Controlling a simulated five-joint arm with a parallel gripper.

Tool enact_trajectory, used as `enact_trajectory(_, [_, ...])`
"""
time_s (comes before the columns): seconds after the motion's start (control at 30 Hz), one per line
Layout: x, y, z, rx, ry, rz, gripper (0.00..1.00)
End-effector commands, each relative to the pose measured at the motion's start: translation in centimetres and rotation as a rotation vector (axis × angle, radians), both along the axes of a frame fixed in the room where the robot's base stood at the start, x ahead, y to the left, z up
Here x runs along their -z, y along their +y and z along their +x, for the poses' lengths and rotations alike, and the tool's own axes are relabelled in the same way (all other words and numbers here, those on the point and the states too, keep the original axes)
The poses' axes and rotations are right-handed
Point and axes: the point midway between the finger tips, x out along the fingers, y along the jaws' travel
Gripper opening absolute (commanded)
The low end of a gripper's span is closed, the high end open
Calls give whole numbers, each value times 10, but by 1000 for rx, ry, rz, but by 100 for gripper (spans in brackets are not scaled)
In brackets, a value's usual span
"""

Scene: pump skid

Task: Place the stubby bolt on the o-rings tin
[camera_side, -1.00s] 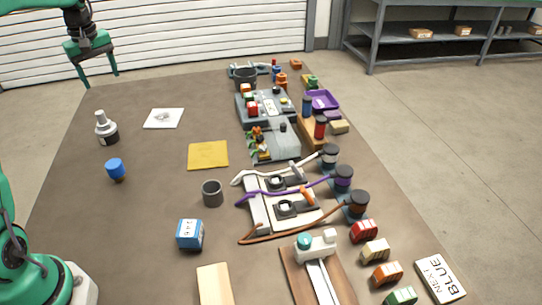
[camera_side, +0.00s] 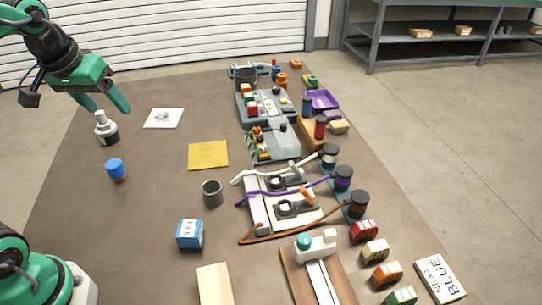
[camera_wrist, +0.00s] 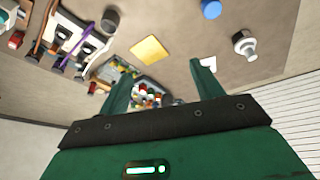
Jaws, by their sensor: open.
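No label here is legible enough to name the stubby bolt or the o-rings tin with certainty. A grey-and-white stepped piece with a dark base (camera_side: 106,131) stands upright at the left; it also shows in the wrist view (camera_wrist: 245,44). A short blue-topped piece with a brownish foot (camera_side: 115,168) stands nearer; its blue shows at the wrist view's top edge (camera_wrist: 211,9). A blue-and-white labelled block (camera_side: 190,234) and a dark grey round cup (camera_side: 212,193) stand mid-table. My gripper (camera_side: 109,108) is open and empty, above the far left, near the stepped piece in the picture.
A white square (camera_side: 163,118) and a yellow sheet (camera_side: 208,155) lie flat. Cable fixtures (camera_side: 283,200), grey equipment (camera_side: 265,106) and a purple tray (camera_side: 322,100) crowd the right side. A wooden block (camera_side: 215,284) lies in front. The left of the table is mostly clear.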

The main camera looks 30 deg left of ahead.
Motion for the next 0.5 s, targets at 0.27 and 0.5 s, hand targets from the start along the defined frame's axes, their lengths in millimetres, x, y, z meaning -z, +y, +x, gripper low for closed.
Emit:
enact_trajectory(0.27, [22,-37,-49,233,-73,60,66])
enact_trajectory(0.5, [34,-47,-67,325,-102,86,66])
